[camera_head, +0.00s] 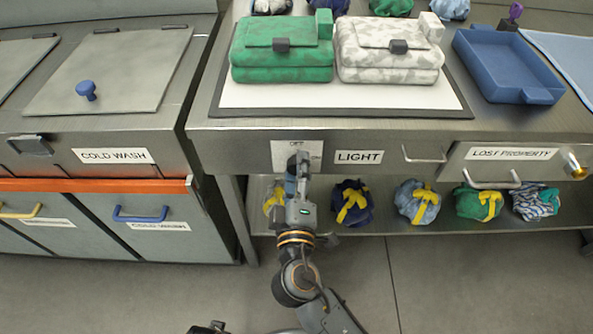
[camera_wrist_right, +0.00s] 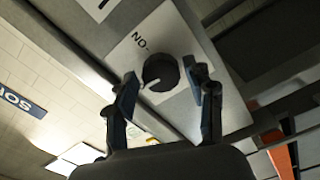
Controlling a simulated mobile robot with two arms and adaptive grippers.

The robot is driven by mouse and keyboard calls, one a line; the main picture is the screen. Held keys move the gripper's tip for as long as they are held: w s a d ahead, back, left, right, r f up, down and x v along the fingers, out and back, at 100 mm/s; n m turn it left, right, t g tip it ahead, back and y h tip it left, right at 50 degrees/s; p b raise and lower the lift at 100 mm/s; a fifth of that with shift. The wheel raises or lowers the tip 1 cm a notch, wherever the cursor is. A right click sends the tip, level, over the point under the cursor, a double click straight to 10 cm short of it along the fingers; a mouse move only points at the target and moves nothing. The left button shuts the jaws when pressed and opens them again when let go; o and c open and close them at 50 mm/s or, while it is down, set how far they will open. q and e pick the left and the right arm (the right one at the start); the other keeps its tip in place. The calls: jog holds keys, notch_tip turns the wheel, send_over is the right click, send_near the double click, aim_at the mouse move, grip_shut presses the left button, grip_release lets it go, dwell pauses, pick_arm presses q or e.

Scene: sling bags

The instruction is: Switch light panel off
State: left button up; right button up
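The light panel (camera_head: 312,150) is a pale plate on the front of the steel counter, left of the LIGHT label (camera_head: 359,157). Part of an OFF marking shows at its top in the head view. In the right wrist view the plate (camera_wrist_right: 222,103) carries a round black knob (camera_wrist_right: 160,68) with a pale mark toward its lower left; an ON marking (camera_wrist_right: 146,44) is beside it. My right gripper (camera_head: 298,158) is at the panel, open, its fingers on either side of the knob; contact is unclear. A dark part at the head view's bottom edge may be my left gripper (camera_head: 207,328).
A lost property drawer (camera_head: 513,165) and handles project from the counter front to the right. Several bags lie on the shelf (camera_head: 380,216) below. Green (camera_head: 282,66) and white patterned bags (camera_head: 390,72) sit above. Cold wash units stand left.

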jog(key=shift+s+f, duration=0.1)
jog(key=shift+s, duration=0.05)
jog(key=s, duration=1.1)
jog(key=shift+s, duration=0.4)
